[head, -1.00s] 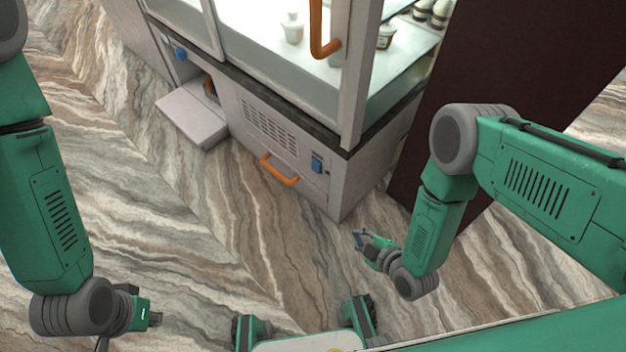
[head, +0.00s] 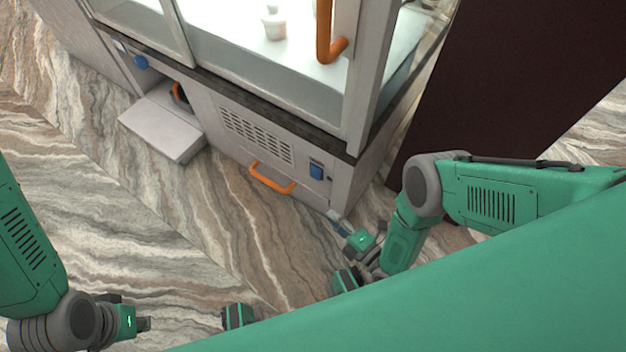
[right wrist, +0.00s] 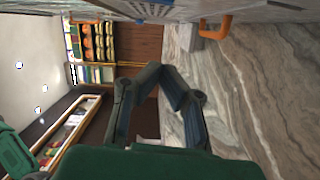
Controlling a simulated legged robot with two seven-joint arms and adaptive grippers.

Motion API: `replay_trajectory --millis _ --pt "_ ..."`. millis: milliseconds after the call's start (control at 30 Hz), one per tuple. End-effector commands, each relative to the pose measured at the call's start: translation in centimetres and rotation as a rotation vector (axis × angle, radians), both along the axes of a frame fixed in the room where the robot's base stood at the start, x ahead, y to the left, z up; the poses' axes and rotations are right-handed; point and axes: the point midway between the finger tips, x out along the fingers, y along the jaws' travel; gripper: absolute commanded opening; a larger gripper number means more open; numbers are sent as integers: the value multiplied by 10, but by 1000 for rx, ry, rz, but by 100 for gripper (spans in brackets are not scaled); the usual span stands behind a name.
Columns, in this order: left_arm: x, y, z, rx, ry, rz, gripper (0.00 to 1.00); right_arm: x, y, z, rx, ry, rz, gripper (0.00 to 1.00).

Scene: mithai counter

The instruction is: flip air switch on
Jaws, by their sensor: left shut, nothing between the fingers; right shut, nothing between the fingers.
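A blue rocker switch (head: 317,171) sits on the grey front panel of the display cabinet (head: 343,190), right of the vent grille and near the panel's right corner. Its on or off position is too small to tell. My right gripper (head: 338,219) is below the switch, close to the cabinet's lower right corner and apart from the switch. In the right wrist view its fingertips (right wrist: 158,70) are together with nothing between them. My left gripper (head: 144,324) is shut and empty, low at the left, far from the cabinet.
An orange handle (head: 271,178) sticks out from the panel left of the switch; it also shows in the right wrist view (right wrist: 215,30). A blue round knob (head: 141,62) and a grey step-like box (head: 160,128) are farther left. A dark panel (head: 500,90) stands right. Marble floor is clear in front.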

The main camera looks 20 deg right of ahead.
Motion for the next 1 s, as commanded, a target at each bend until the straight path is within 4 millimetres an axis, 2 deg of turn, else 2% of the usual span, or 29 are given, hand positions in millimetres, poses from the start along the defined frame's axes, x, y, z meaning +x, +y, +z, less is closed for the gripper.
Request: replay_trajectory --millis 167,267,700,800,1000 --pt "0 1 -3 -2 1 1 0 5 3 0 -2 0 0 0" --pt "0 2 -7 -3 1 1 0 15 7 -1 -3 -1 0 0" --pt "1 1 -41 -2 3 1 0 96 43 -5 0 -2 0 0" --pt "1 1 -47 -2 3 1 0 105 25 -7 -4 1 -3 0" --pt "1 1 -52 -2 3 1 0 115 13 -8 -3 1 0 0"
